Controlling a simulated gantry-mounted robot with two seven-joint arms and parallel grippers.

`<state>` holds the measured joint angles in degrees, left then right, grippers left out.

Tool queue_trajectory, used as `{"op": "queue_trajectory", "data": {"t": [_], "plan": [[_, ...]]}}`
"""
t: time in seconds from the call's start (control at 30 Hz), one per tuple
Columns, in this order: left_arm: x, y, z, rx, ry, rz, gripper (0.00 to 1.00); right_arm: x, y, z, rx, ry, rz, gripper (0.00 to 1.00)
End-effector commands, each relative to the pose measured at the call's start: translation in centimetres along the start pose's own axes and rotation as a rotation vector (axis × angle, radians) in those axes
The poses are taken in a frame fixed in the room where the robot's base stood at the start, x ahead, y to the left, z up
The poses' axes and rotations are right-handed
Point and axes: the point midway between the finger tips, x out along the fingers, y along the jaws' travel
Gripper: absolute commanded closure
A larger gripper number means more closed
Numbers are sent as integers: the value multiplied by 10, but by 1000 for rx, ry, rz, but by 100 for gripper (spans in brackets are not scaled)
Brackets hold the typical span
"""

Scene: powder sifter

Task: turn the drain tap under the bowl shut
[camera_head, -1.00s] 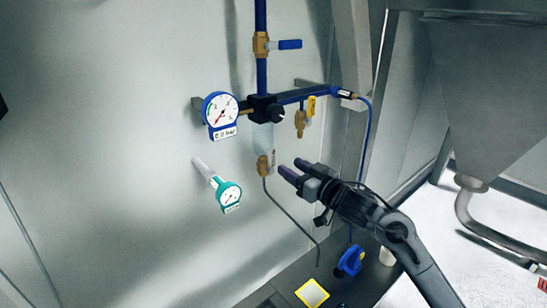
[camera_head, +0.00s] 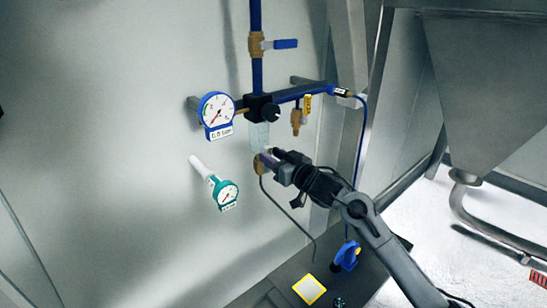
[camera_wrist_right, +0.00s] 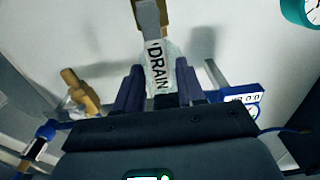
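The drain tap (camera_head: 259,166) is a small brass tap under the translucent bowl (camera_head: 259,136). In the right wrist view, its lever carries a white tag reading DRAIN (camera_wrist_right: 156,62) and a brass part shows above it. My right gripper (camera_head: 269,156) is at the tap, coming from the right, and partly hides the lever. In the wrist view its two dark fingers (camera_wrist_right: 158,82) stand apart, one on each side of the tagged lever. I see no clear squeeze on it. My left gripper is not in view.
A blue-framed gauge (camera_head: 217,113) and a teal gauge (camera_head: 225,194) are on the left. A yellow-tagged brass valve (camera_head: 297,117) hangs to the right. A thin grey hose (camera_head: 284,210) runs down from the tap.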

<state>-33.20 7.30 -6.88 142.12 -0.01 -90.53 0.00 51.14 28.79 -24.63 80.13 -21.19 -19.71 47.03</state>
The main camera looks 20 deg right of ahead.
Motion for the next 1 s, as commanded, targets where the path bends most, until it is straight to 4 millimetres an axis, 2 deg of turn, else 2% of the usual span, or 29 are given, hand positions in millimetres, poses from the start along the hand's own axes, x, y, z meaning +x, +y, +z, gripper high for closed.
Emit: {"op": "queue_trajectory", "data": {"t": [0.03, 0.23, 0.67, 1.0], "plan": [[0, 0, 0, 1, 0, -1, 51, 0, 0, 0, 0, 0, 0, 69], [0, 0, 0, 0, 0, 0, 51, 0, 0, 0, 0, 0, 0, 100], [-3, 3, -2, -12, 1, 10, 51, 0, 0, -1, 17, 0, -1, 100], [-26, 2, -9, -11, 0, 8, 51, 10, -4, -3, 187, -2, -20, 100]]}}
